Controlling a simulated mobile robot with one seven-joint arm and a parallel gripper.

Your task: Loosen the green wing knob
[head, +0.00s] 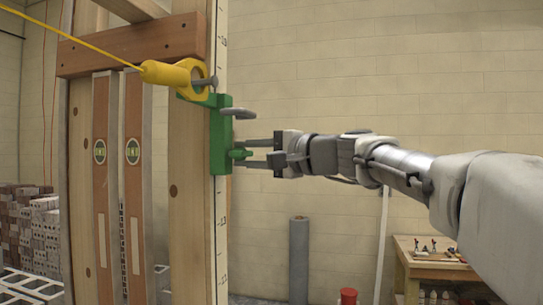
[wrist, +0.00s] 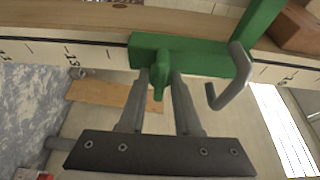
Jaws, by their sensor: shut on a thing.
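The green wing knob (head: 238,154) sits on the lower right side of a green clamp block (head: 219,135) fixed to an upright wooden post. In the wrist view the knob (wrist: 157,82) sticks out below the green block (wrist: 185,52), between my two grey fingers. My gripper (head: 248,153) comes in level from the right with its fingertips at the block, one above and one below the knob. It is shut on the wing knob. The knob's far side and threaded part are hidden.
A grey hook (head: 238,112) juts from the block just above my fingers. A yellow line holder (head: 178,74) with a taut yellow string sits above it. A marked white strip (head: 222,250) runs down the post. Two spirit levels (head: 101,190) stand to the left. Open room lies right of the post.

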